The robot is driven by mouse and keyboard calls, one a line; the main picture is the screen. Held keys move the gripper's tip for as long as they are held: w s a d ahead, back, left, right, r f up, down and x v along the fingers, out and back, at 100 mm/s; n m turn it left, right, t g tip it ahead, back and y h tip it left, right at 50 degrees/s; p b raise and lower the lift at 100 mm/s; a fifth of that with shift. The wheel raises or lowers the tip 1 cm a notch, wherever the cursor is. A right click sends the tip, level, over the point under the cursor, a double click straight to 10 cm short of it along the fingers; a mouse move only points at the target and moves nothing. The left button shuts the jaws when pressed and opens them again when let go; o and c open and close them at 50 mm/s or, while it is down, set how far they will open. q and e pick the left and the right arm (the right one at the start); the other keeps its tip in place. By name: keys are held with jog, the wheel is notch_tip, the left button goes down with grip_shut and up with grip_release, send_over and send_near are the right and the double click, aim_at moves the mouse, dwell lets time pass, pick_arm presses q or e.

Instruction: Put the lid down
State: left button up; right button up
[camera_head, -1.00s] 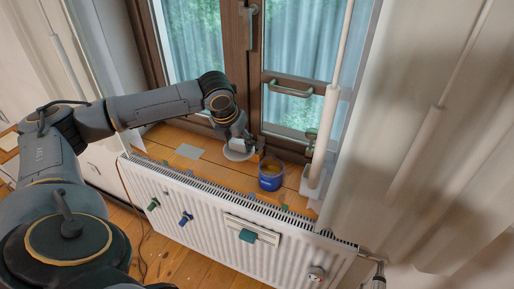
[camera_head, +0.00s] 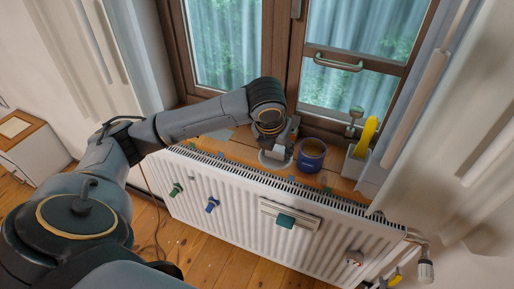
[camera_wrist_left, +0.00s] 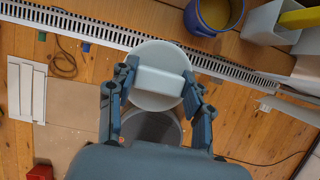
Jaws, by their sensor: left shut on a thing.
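The lid (camera_head: 268,163) is a pale round disc with a white block standing on its middle. In the head view it is low by the windowsill and radiator top, just left of the blue tub. My left gripper (camera_head: 279,146) is over it. In the left wrist view, the gripper (camera_wrist_left: 158,88) has a finger on each side of the block on the lid (camera_wrist_left: 150,55) and is shut on it. There the lid overlaps the radiator grille. I cannot tell whether it touches anything beneath. My right gripper is not in view.
The blue tub (camera_head: 311,160) with yellowish contents stands on the wooden sill (camera_head: 235,150). A white box (camera_head: 354,164) with a yellow object (camera_head: 367,135) stands farther right. The white radiator (camera_head: 235,200) runs along the front. A grey round container (camera_wrist_left: 160,128) shows partly beneath the lid.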

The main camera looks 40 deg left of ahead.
pick_arm(q)
jog(key=w+a+f, duration=0.2)
jog(key=w, duration=0.1)
jog(key=w+a+f, duration=0.6)
jog(key=shift+w+f+p, duration=0.2)
jog(key=shift+f+p, duration=0.05)
jog(key=shift+p, duration=0.15)
jog(key=shift+w+a+f, duration=0.25)
jog(key=shift+f, duration=0.2)
jog(key=shift+w+a+f, duration=0.1)
jog(key=shift+a+f, duration=0.05)
jog(key=shift+f, duration=0.05)
notch_tip(320, 180, down, 2)
jog(key=shift+f+p, duration=0.2)
jog(key=shift+p, duration=0.15)
jog(key=shift+f, duration=0.3)
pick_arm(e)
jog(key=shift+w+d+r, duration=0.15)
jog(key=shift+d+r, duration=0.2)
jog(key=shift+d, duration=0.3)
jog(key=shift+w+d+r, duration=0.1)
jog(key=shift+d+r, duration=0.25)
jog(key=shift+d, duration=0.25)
